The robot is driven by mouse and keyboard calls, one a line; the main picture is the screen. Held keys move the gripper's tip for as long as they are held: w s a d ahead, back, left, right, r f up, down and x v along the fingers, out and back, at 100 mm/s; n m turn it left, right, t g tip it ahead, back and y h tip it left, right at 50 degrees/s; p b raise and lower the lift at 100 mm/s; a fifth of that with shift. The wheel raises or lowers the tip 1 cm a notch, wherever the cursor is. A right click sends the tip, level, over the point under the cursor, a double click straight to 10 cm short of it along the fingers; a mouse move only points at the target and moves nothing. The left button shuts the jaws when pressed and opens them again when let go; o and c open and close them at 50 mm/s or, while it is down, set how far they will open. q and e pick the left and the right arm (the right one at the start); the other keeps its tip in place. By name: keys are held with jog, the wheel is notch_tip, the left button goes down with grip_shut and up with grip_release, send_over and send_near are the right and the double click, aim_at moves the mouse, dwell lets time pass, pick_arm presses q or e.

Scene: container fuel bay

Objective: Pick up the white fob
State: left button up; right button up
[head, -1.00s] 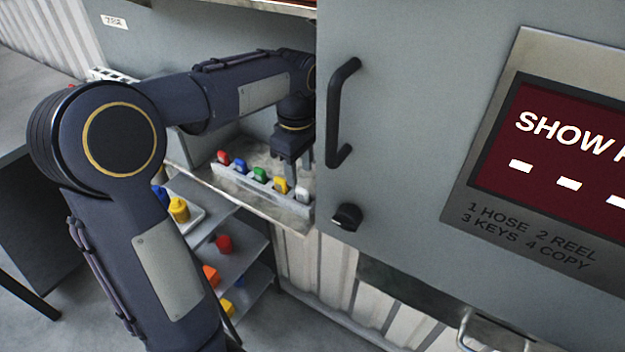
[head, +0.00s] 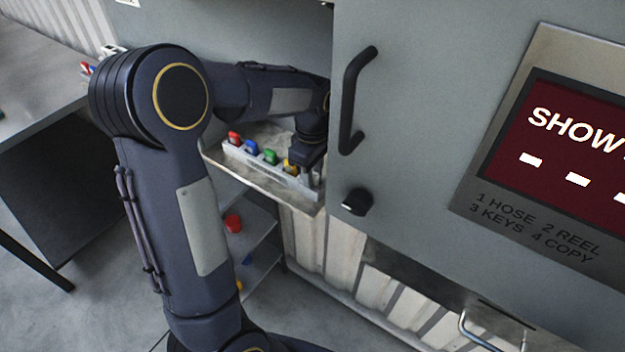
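A pale rack (head: 250,161) on a shelf holds a row of coloured fobs: red (head: 234,138), blue (head: 252,147), green (head: 270,157) and yellow (head: 289,167). My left gripper (head: 309,178) points down at the right end of this row, just right of the yellow fob, with its fingers low at the rack. The white fob cannot be made out now; the gripper covers the rack end where it stood. I cannot tell whether the fingers are apart or closed on it. My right gripper is out of view.
A grey cabinet door with a black handle (head: 356,100) and a black knob (head: 357,201) stands close to the right of my gripper. A red display (head: 570,150) is on it. Lower shelves hold a red item (head: 233,222). A grey table (head: 35,95) stands at left.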

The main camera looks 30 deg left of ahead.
pick_arm(q)
grip_shut()
jog(key=shift+r+p, duration=0.45)
jog(key=shift+r, duration=0.1)
notch_tip(320, 180, up, 3)
jog(key=p, duration=0.2)
jog(key=shift+s+p, duration=0.15)
jog(key=shift+p, duration=0.15)
jog(key=s+a+b, duration=0.1)
jog(key=s, duration=1.6)
jog(key=shift+s+a+r+p, duration=0.15)
jog(key=shift+r+p, duration=0.6)
jog(key=shift+r, duration=0.75)
jog(key=shift+s+a+r+p, duration=0.1)
jog(key=shift+s+r+p, duration=0.1)
jog(key=shift+r+p, duration=0.9)
